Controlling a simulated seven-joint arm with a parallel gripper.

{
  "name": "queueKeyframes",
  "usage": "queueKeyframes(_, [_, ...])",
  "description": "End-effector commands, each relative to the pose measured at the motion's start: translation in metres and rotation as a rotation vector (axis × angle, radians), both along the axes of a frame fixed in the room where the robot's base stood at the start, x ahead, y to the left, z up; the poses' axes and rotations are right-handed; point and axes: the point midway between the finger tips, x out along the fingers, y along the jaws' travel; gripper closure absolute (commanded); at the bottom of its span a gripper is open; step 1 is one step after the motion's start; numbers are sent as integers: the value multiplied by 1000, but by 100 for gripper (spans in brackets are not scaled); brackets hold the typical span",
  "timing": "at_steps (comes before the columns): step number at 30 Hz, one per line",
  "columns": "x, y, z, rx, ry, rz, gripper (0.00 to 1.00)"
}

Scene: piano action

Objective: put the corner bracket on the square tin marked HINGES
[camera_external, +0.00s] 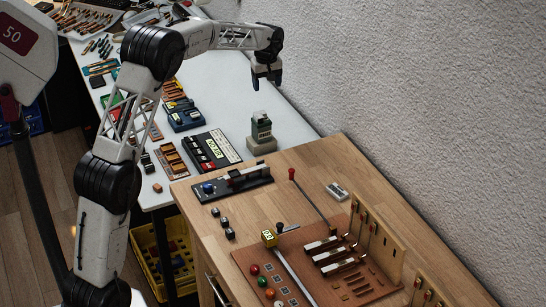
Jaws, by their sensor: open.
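My gripper (266,84) hangs over the far part of the white table, fingers pointing down and apart, with nothing seen between them. I cannot make out the corner bracket for certain; a small flat grey piece with dark marks (337,191) lies on the wooden bench near the wall. I cannot read HINGES on anything here. A dark green and grey box-like item (261,127) sits on a pale block (261,146) below and apart from my gripper; whether it is a tin is unclear.
A dark device with lit panels (212,150) and a blue-topped box (185,115) stand on the white table (225,75). The wooden bench (310,155) holds a black fixture (232,183), a red-knobbed rod (292,174) and a piano-action board (335,270). The wall bounds the right.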

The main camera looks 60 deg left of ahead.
Motion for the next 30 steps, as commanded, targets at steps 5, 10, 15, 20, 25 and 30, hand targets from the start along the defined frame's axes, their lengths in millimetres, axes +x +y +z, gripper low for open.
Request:
queueKeyframes(5, [-12,-60,34,10,-13,-104,30])
queueKeyframes(10, [-28,-115,62,20,-26,-207,30])
queueKeyframes(15, [-49,-169,84,29,-37,-309,30])
queueKeyframes(20, [-73,-217,104,39,-49,-405,30])
queueKeyframes(25, [-102,-266,122,50,-63,-507,30])
queueKeyframes(30, [-136,-312,135,62,-77,-609,30])
